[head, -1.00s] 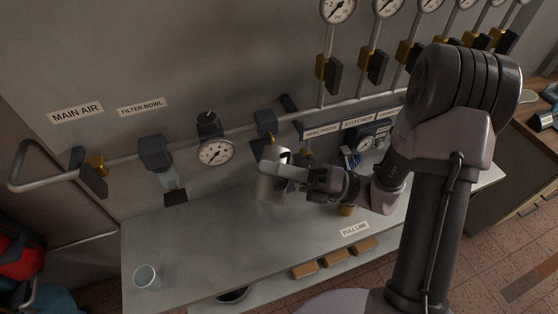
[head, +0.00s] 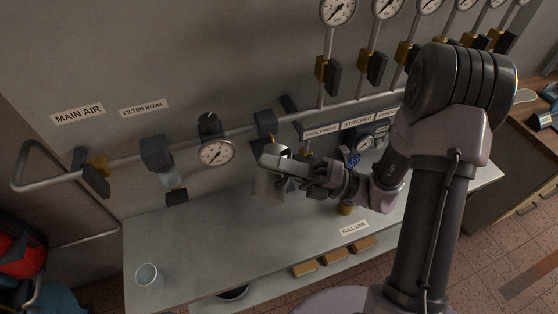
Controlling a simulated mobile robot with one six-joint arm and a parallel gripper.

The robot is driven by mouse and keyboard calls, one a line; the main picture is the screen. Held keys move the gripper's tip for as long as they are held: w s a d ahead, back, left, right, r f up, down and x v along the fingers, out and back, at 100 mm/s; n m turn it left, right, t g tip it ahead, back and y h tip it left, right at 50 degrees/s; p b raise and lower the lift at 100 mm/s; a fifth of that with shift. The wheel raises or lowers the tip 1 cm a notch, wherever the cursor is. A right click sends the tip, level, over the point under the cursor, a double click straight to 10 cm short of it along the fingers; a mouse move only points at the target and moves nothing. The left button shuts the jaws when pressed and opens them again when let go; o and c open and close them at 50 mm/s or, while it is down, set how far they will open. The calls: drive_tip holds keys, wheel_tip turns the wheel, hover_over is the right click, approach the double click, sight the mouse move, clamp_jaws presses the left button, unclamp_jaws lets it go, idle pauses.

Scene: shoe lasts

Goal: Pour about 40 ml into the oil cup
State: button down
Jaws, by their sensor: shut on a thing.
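A pale, open-topped cup (head: 149,277) stands upright on the left front part of the grey bench; it looks like the oil cup. My gripper (head: 275,164) is over the back middle of the bench, well to the right of the cup. It is shut on a grey metal container (head: 268,186), which hangs below the fingers and is partly hidden by them. I cannot see inside the container or tell its level. The cup's contents are too small to tell.
The bench (head: 205,240) is clear between the cup and my gripper. Behind it run an air pipe with valves and a gauge (head: 216,153). Several brown blocks (head: 334,260) lie along the front.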

sight(277, 182)
drive_tip(key=shift+s+d, duration=0.15)
drive_tip(key=shift+d, duration=0.25)
idle(0.4)
drive_tip(key=shift+w+d+m+t+p, duration=0.1)
drive_tip(key=shift+w+m+t+p, duration=0.1)
drive_tip(key=shift+m+t+p, duration=0.4)
idle(1.0)
drive_tip(key=s+f+n+g+b, duration=0.1)
drive_tip(key=b, duration=0.1)
drive_tip(key=f+n+g+b, duration=0.1)
drive_tip(key=n+b, duration=0.1)
drive_tip(key=shift+s+a+f+n, duration=0.2)
drive_tip(key=shift+s+f+n, duration=0.1)
drive_tip(key=shift+s+f, duration=0.05)
drive_tip(key=shift+s+a+r+n+g+p, duration=0.1)
drive_tip(key=shift+s+r+n+g+p, duration=0.15)
drive_tip(key=shift+r+n+g+p, duration=0.3)
drive_tip(key=shift+r, duration=0.15)
